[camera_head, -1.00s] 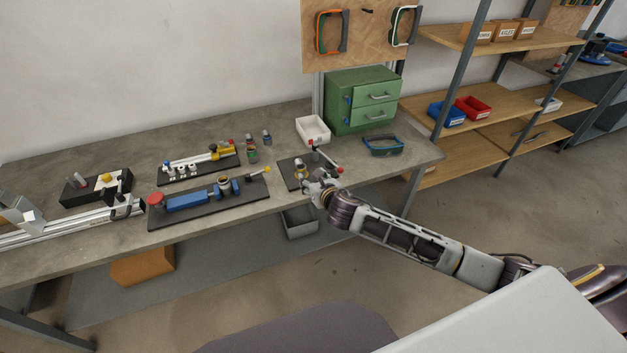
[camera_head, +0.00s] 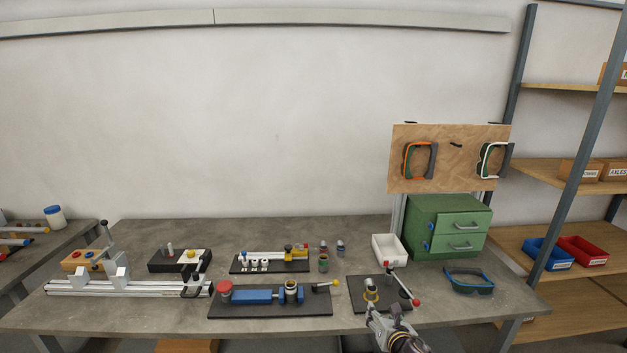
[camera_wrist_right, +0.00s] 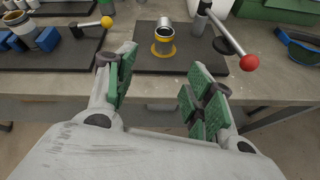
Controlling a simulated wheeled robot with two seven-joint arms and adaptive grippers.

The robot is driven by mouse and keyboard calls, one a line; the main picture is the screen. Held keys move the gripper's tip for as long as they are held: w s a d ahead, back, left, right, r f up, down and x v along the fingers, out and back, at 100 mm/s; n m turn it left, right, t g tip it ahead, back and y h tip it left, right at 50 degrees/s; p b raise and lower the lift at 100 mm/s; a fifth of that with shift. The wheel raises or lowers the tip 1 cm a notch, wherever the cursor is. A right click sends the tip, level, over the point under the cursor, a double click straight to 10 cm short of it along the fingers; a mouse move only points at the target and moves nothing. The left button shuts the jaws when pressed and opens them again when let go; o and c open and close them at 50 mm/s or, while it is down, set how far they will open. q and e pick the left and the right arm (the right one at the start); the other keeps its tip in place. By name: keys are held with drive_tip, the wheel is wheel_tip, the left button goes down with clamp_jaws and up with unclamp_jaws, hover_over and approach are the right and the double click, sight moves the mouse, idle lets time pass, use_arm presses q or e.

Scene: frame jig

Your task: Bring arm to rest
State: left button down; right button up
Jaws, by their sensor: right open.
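My right gripper (camera_head: 385,312) is at the front edge of the workbench, in front of a small black fixture plate (camera_head: 398,297). In the right wrist view my right gripper (camera_wrist_right: 165,90) is open, its green-padded fingers apart with nothing between them. Beyond the fingers, a metal cylinder in a yellow ring (camera_wrist_right: 165,40) stands on the plate, apart from the fingers. A red-ended lever (camera_wrist_right: 232,45) is at the right of that plate. Most of my right arm is out of the head view. My left gripper is not in view.
The workbench (camera_head: 150,318) carries a blue clamp fixture (camera_head: 255,296), an aluminium rail (camera_head: 130,288), a white bin (camera_head: 388,250), a green drawer cabinet (camera_head: 430,226) and safety goggles (camera_head: 468,282). Shelving (camera_head: 540,175) stands at the right.

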drive_tip(key=s+d+f+m+g, duration=0.1)
drive_tip(key=s+f+m+g, duration=0.15)
drive_tip(key=s+m, duration=0.8)
drive_tip(key=s+f+m+g, duration=0.1)
drive_tip(key=s+m+g, duration=0.3)
drive_tip(key=s+m, duration=0.6)
drive_tip(key=s+d+f+m+g, duration=0.1)
drive_tip(key=s+f+m+g, duration=0.15)
drive_tip(key=s+m, duration=0.7)
wheel_tip(320, 180, down, 32)
drive_tip(key=m+g, duration=0.1)
drive_tip(key=g, duration=0.1)
drive_tip(key=s+d+f, duration=0.2)
drive_tip(key=s+f, duration=0.8)
drive_tip(key=s, duration=0.1)
drive_tip(key=s+d+f, duration=0.3)
drive_tip(key=s+f, duration=0.7)
drive_tip(key=s, duration=0.1)
drive_tip(key=shift+s+f+g, duration=0.3)
drive_tip(key=shift+s+g, duration=0.05)
drive_tip(key=shift+g, duration=0.05)
